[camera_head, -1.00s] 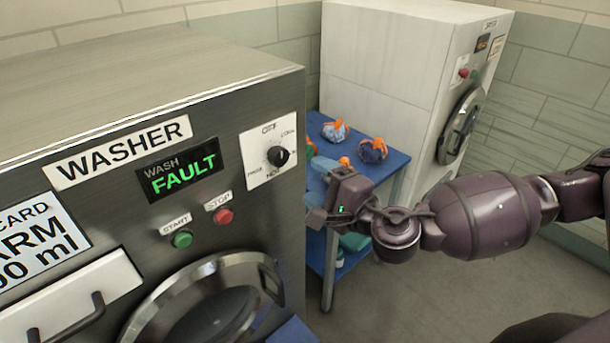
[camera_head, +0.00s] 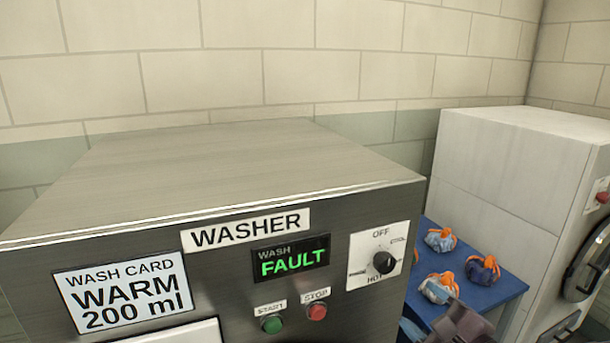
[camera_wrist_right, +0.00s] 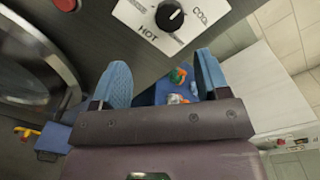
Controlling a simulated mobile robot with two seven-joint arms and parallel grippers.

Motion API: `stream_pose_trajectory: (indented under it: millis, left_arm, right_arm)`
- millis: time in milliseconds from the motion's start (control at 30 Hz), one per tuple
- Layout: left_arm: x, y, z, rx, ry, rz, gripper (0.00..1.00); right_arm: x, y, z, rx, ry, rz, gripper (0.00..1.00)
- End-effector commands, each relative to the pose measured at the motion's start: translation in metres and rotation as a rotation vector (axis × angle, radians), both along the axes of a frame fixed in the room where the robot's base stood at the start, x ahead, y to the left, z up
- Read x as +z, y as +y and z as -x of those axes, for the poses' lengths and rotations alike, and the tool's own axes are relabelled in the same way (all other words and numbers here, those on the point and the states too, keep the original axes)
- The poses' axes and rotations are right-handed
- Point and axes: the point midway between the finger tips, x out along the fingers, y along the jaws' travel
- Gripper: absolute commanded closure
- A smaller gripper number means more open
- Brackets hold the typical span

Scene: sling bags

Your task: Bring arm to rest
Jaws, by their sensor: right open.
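My right gripper (camera_wrist_right: 162,78) is open in the right wrist view, with its two blue-padded fingers spread and nothing between them. It hangs in front of the washer, near the temperature knob (camera_wrist_right: 170,16). In the head view only a part of my right gripper (camera_head: 458,325) shows at the bottom edge, in front of the blue table. The steel washer (camera_head: 240,235) shows green FAULT on its display (camera_head: 290,258). My left gripper is not in view.
Several tied bags, one of them dark (camera_head: 482,270), lie on the blue table (camera_head: 510,286) right of the washer. A white machine (camera_head: 495,190) stands behind the table. A wash card (camera_head: 122,290) reads WARM 200 ml. The washer's top is clear.

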Motion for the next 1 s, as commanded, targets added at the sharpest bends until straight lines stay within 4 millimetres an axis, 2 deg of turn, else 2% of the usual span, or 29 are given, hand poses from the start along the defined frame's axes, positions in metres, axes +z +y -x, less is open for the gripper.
stream_pose_trajectory:
  millis: [100,233,400,567,833,1000]
  left_arm:
    - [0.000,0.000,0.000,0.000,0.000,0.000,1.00]
    - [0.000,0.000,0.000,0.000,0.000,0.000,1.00]
    - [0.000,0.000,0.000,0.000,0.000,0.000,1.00]
    - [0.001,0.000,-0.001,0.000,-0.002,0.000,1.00]
    - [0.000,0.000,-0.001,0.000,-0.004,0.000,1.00]
    - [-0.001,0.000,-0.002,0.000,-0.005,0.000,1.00]
  right_arm:
    - [-0.006,0.000,-0.004,0.004,0.122,-0.200,0.31]
    - [-0.005,0.003,-0.012,0.002,0.247,-0.439,0.31]
    - [-0.003,0.015,-0.025,0.000,0.423,-0.790,0.31]
    - [-0.010,0.028,-0.033,-0.021,0.617,-1.156,0.31]
    - [-0.036,0.047,-0.039,-0.106,0.974,-1.870,0.31]
    - [-0.066,0.047,-0.038,-0.205,1.177,-2.411,0.31]
